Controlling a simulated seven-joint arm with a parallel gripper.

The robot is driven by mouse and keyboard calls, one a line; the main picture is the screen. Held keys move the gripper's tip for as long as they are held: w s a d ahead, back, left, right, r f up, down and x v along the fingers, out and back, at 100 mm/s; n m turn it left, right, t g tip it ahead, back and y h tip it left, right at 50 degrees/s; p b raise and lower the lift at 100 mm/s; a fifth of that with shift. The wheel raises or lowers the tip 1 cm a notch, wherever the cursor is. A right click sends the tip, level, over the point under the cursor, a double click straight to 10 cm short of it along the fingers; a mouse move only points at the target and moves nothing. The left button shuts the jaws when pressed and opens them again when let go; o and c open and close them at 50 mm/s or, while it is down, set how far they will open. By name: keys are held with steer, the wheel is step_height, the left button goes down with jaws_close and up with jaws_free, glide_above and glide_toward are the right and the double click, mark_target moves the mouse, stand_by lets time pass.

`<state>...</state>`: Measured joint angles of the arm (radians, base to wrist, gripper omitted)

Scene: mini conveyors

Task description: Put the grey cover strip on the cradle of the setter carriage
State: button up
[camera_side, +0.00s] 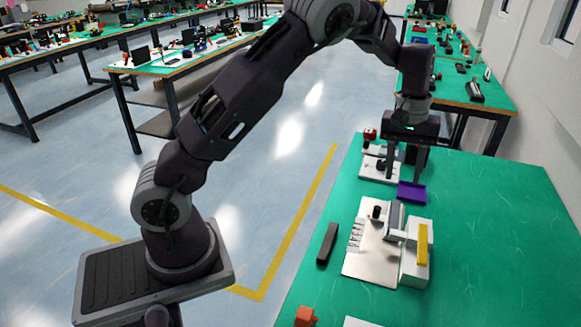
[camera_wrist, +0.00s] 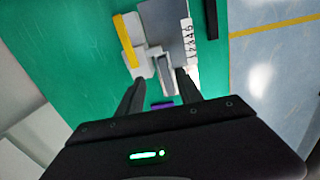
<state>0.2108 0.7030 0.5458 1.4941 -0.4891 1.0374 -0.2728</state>
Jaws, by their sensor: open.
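My gripper (camera_side: 405,172) is open and points down above the far part of the green table. In the wrist view its two fingers (camera_wrist: 160,85) are apart, with nothing held between them. A narrow grey piece (camera_side: 396,216), which looks like the cover strip, is at the far end of the bench device, nearer me than the gripper. It also shows in the wrist view (camera_wrist: 165,75), just beyond the fingertips. The device has a silver plate (camera_side: 368,262) with a row of numbers and a white block with a yellow bar (camera_side: 422,245). I cannot tell which part is the carriage's cradle.
A purple tray (camera_side: 411,192) lies below the gripper, beyond the device. A dark bar (camera_side: 327,243) lies left of the plate. A white-based unit with red and black parts (camera_side: 370,135) stands at the far left edge. The table's right side is clear.

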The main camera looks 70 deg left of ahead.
steer(key=s+d+r+m+t+h, duration=0.1)
steer(key=s+d+r+m+t, duration=0.2)
steer(key=s+r, duration=1.2)
steer(key=s+f+m+t+y, duration=0.1)
steer(key=s+m, duration=0.4)
steer(key=s, duration=1.3)
steer(key=shift+d+f+m+t+y, duration=0.3)
steer(key=shift+d+f+t+y, duration=0.15)
steer(key=shift+f, duration=0.2)
